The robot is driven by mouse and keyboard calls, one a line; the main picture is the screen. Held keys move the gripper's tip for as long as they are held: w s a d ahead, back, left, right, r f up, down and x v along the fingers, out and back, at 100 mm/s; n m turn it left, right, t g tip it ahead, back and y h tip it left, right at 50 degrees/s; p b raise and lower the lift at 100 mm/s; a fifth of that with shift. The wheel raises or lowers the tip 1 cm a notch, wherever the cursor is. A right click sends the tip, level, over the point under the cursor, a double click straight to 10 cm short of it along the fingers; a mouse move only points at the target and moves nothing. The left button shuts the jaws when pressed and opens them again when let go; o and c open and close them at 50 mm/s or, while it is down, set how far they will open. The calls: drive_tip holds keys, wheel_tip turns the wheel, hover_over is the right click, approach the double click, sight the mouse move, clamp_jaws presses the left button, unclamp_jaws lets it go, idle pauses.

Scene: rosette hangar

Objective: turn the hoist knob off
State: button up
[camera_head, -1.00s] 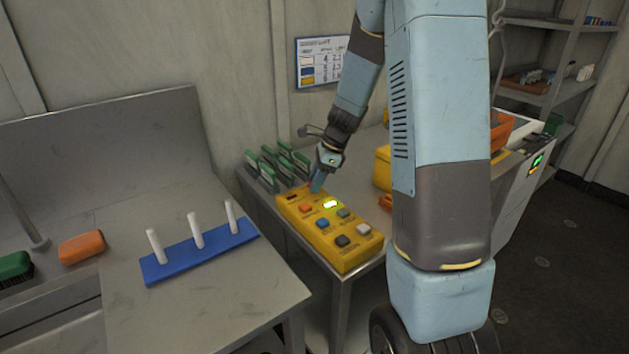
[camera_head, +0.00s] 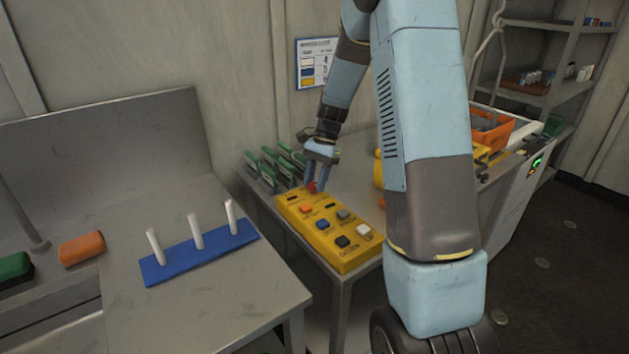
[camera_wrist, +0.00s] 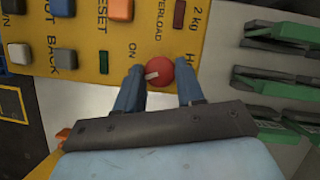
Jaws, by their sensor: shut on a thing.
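The yellow hoist control box (camera_head: 348,259) lies on the grey table, with several coloured buttons on top. Its red round knob (camera_head: 311,187) is at the far end, and it also shows in the wrist view (camera_wrist: 160,72) with a pale pointer mark aimed left, near the ON lettering. My gripper (camera_head: 312,184) reaches down over it, and in the wrist view my gripper (camera_wrist: 159,84) has one blue finger on each side of the knob, shut on it. The small lamp window (camera_wrist: 103,62) on the box is dark.
Several green-handled items (camera_head: 275,165) stand close to the left of the box. A blue base with white pegs (camera_head: 200,252) and an orange block (camera_head: 81,248) sit on the left bench.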

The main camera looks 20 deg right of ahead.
drive_tip(key=shift+d+n, duration=0.15)
drive_tip(key=shift+n, duration=0.45)
drive_tip(key=shift+h, duration=0.3)
drive_tip(key=o, duration=1)
drive_tip(key=shift+o, duration=0.2)
drive_tip(key=v, duration=1.3)
drive_tip(key=shift+w+r, duration=0.25)
drive_tip(key=shift+w, duration=0.15)
